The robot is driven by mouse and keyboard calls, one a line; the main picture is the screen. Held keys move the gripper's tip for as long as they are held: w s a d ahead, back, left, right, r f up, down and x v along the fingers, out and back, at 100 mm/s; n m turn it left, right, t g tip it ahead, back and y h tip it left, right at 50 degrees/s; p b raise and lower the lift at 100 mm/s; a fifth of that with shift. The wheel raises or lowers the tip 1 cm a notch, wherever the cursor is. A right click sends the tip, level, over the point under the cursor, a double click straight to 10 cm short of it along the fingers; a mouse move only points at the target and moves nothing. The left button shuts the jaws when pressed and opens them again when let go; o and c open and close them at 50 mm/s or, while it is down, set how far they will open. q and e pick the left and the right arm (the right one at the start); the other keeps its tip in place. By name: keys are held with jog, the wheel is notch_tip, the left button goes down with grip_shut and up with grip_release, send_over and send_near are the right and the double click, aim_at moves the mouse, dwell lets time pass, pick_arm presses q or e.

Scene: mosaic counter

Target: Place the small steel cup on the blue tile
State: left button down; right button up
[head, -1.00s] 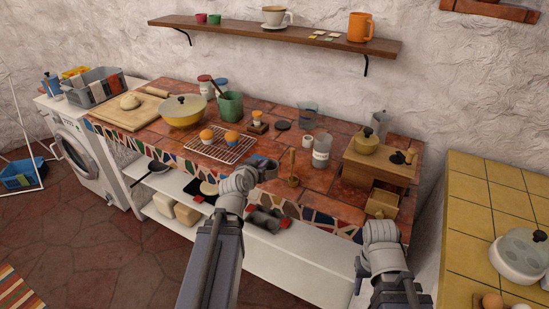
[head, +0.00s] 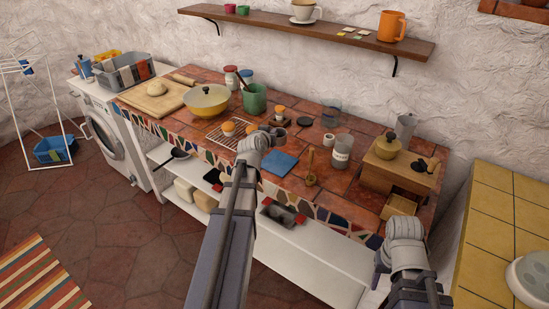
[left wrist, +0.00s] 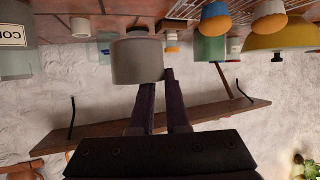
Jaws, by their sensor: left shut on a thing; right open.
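The small steel cup (left wrist: 137,60) is a plain grey cylinder in the left wrist view, where the picture is upside down. My left gripper (left wrist: 158,78) is shut on it. In the head view my left gripper (head: 272,135) is over the counter, behind the blue tile and near the wire rack; the cup is mostly hidden there by the gripper. The blue tile (head: 280,163) lies bare near the counter's front edge, in front of the gripper and slightly right. My right gripper (head: 381,262) is open and empty, low at the counter's front right.
A wire rack (head: 222,140) with orange-topped muffins is left of the tile. A wooden pestle-like tool (head: 311,168) and a labelled jar (head: 342,150) stand to its right. A green pot (head: 255,99) is behind the rack. A wooden box (head: 392,172) is at the right.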

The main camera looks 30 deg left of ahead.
pick_arm(q)
notch_tip(320, 180, down, 6)
jog(key=b, duration=0.4)
jog(key=shift+r+b, duration=0.25)
jog(key=shift+b, duration=0.1)
notch_tip(320, 180, down, 4)
jog(key=b, duration=0.3)
jog(key=shift+r+b, duration=0.15)
jog(key=shift+b, duration=0.2)
jog(key=c, duration=0.9)
grip_release()
